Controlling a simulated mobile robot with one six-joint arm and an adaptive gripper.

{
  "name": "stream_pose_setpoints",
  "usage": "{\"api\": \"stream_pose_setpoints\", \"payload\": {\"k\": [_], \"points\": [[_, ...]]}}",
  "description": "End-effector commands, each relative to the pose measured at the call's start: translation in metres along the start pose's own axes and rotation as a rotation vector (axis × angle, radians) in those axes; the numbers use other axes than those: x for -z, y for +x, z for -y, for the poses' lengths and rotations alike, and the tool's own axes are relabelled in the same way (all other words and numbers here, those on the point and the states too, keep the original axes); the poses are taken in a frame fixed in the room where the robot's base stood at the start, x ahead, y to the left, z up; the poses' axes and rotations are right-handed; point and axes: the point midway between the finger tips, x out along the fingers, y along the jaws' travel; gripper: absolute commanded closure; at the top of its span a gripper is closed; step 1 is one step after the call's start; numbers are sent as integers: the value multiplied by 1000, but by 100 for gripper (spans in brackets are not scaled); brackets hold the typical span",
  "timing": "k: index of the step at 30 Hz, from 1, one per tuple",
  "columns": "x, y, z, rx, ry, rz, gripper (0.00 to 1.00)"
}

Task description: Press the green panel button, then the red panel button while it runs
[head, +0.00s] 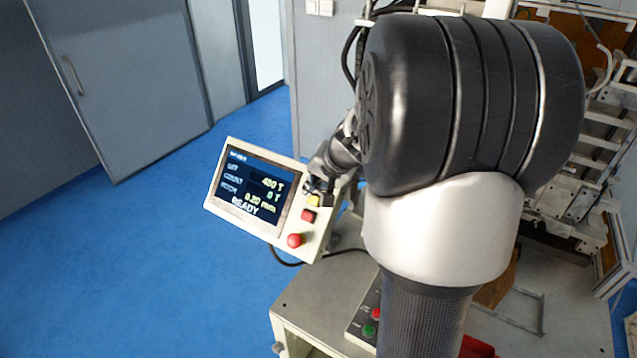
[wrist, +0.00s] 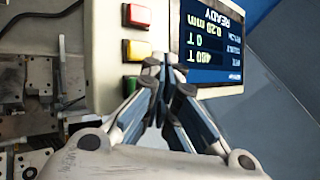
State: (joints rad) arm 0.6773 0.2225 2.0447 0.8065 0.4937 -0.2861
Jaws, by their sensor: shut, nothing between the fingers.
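The panel (head: 222,185) is a tilted, light-coloured box with a screen (head: 250,186) reading READY, set 450 T, count 0 T and pitch 0.20 mm. The green panel button (wrist: 131,84) shows in the wrist view, partly hidden by my finger; in the head view my gripper hides it. The yellow button (wrist: 139,48) and square red panel button (wrist: 139,15) follow in line; in the head view the red one (head: 308,215) is below the yellow. My gripper (wrist: 160,65) is shut and empty, its tips over the panel beside the green button. I cannot tell whether they touch.
A round red knob (head: 294,240) sits at the panel's lower corner. A second box with red (head: 376,313) and green (head: 369,330) buttons lies on the bench (head: 310,308). Winder machinery (head: 570,200) stands at the right. Blue floor (head: 120,270) at left is clear.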

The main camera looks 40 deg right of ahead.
Motion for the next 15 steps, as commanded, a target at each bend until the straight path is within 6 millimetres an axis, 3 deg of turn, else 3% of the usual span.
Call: {"api": "stream_pose_setpoints", "payload": {"k": [15], "points": [[4,6,-4,0,0,0,100]]}}
